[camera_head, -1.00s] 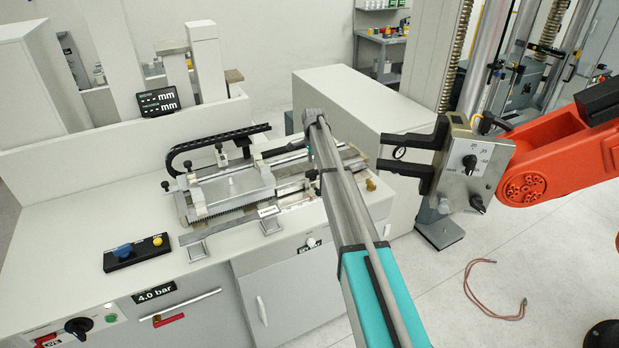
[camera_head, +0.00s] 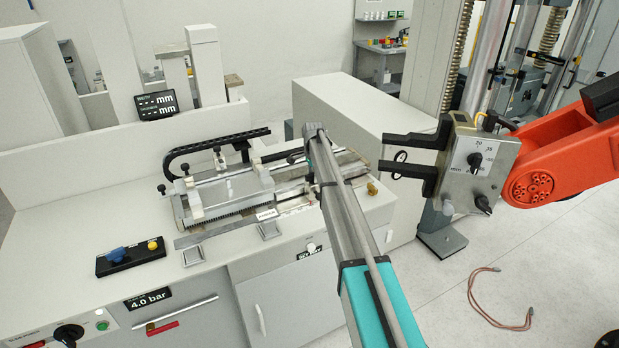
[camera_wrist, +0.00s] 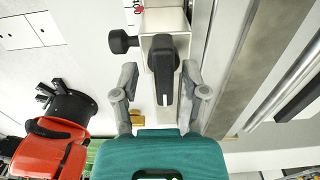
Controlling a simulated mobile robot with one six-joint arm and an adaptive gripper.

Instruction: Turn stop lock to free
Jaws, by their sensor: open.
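In the wrist view, a black lever handle (camera_wrist: 164,72) sits on a pale block (camera_wrist: 165,22), pointing down the picture; I take it for the stop lock, but no label on it is readable. My gripper (camera_wrist: 159,78) is open, with one grey finger on each side of the lever. Gaps show between lever and fingers, so they look apart. In the head view, my grey and teal arm hides most of my gripper (camera_head: 308,146), which is by the right part of the bench fixture (camera_head: 225,200). The lever cannot be made out there.
A black round knob (camera_wrist: 122,41) sticks out left of the lever, close to the left finger. A metal rail (camera_wrist: 228,70) runs along the right. A red robot arm (camera_head: 555,165) with a grey control box (camera_head: 472,170) stands right of the bench. A hose (camera_head: 492,310) lies on the floor.

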